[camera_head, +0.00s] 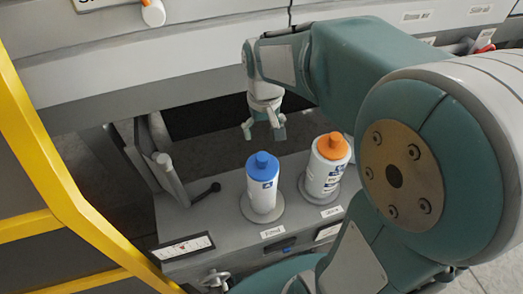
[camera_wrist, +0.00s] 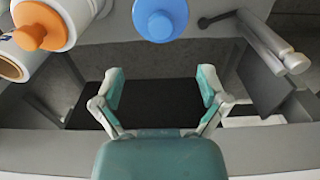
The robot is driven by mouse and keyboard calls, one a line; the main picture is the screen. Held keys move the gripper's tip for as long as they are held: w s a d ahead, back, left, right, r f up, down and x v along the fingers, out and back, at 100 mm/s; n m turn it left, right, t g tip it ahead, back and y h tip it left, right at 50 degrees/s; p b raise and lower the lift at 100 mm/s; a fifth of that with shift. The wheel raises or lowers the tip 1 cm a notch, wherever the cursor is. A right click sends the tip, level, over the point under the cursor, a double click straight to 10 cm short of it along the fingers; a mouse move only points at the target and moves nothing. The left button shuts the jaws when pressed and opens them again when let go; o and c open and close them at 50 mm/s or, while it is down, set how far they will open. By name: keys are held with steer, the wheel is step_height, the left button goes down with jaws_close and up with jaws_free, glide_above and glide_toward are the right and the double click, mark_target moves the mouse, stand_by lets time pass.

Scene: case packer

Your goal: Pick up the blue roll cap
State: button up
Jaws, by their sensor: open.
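In the wrist view the blue cap (camera_wrist: 160,18) is at the top middle, cut by the frame edge. My gripper (camera_head: 264,130) is open and empty, behind and above the blue-capped bottle in the head view. In the wrist view its fingertips (camera_wrist: 160,88) are spread apart over a dark opening, with the cap beyond them and not between them.
A white bottle (camera_head: 325,178) with an orange cap (camera_head: 333,146) stands close to the right on its own round base. A grey post (camera_head: 172,180) and black-knobbed lever (camera_head: 207,192) are at left. A yellow frame (camera_head: 45,165) borders the left side. The grey ledge (camera_head: 225,228) carries labels.

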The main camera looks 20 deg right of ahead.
mark_target(262, 156)
steer(key=f, duration=0.6)
steer(key=shift+w+f, duration=0.2)
steer(key=shift+f, duration=0.05)
step_height(262, 156, down, 5)
steer(key=shift+w+r, duration=0.15)
jaws_close()
